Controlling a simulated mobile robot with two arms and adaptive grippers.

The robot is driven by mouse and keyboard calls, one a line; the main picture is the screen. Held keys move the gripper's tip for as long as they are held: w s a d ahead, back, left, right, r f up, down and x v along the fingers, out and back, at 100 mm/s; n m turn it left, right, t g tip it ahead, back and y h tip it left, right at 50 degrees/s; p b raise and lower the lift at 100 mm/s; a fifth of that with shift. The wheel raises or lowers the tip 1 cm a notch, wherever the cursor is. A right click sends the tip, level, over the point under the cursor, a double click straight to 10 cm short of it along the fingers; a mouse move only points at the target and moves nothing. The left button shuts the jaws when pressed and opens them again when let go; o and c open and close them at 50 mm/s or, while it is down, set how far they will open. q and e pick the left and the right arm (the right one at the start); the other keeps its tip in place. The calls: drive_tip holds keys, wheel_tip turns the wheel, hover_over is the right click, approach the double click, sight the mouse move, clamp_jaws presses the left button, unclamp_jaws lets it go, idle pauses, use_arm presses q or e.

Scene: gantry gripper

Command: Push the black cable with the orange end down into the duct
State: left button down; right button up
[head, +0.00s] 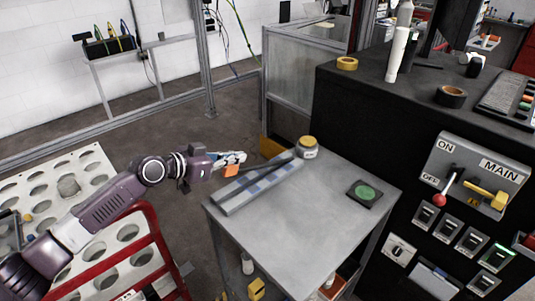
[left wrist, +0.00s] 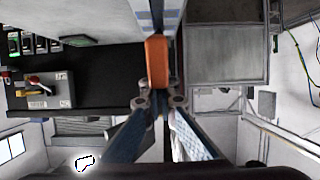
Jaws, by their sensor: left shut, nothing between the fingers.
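The duct (head: 262,187), a long grey channel with bluish patches, lies along the left edge of the grey table. The black cable (head: 268,168) shows as a dark strip along the duct; I cannot tell how deep it sits. Its orange end (left wrist: 158,62) shows large in the left wrist view, just beyond the fingertips. My left gripper (head: 236,158) is shut and empty, beside the duct's far left side. Its fingertips also show in the left wrist view (left wrist: 160,102), close to the orange end; contact is unclear. My right gripper is out of view.
A yellow-lidded jar (head: 308,147) stands at the table's far corner. A dark pad with a green disc (head: 365,192) lies at the right. The table top (head: 290,225) between is clear. A black cabinet with a switch panel (head: 470,180) borders the right.

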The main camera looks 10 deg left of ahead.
sight(232, 175)
use_arm(q)
drive_tip(key=shift+s+a+f+b, duration=0.2)
drive_tip(key=shift+s+f+b, duration=0.1)
drive_tip(key=shift+f+b, duration=0.65)
drive_tip(key=shift+s+a+f+b, duration=0.3)
drive_tip(key=shift+f+b, duration=0.45)
drive_tip(key=shift+f, duration=0.3)
drive_tip(key=shift+s+a+f+b, duration=0.15)
drive_tip(key=shift+s+f+b, duration=0.15)
drive_tip(key=shift+f+b, duration=0.65)
drive_tip(key=shift+s+a+f+b, duration=0.2)
drive_tip(key=shift+f+b, duration=0.25)
drive_tip(key=shift+f, duration=0.15)
drive_tip(key=shift+a+f+b, duration=0.1)
drive_tip(key=shift+f+b, duration=0.15)
drive_tip(key=shift+b, duration=0.05)
drive_tip(key=shift+s+a+f+b, duration=0.1)
drive_tip(key=shift+s+f+b, duration=0.2)
drive_tip(key=shift+f+b, duration=0.4)
drive_tip(key=shift+a+r+p, duration=0.1)
drive_tip(key=shift+r+p, duration=0.25)
drive_tip(key=shift+s+a+r+p, duration=0.2)
drive_tip(key=shift+s+r, duration=0.05)
drive_tip(key=shift+r, duration=0.15)
drive_tip(key=shift+s+a+r+p, duration=0.15)
drive_tip(key=shift+s+r+p, duration=0.1)
drive_tip(key=shift+r, duration=0.1)
drive_tip(key=b+v, duration=0.1)
drive_tip(key=v, duration=0.6)
drive_tip(key=shift+b, duration=0.35)
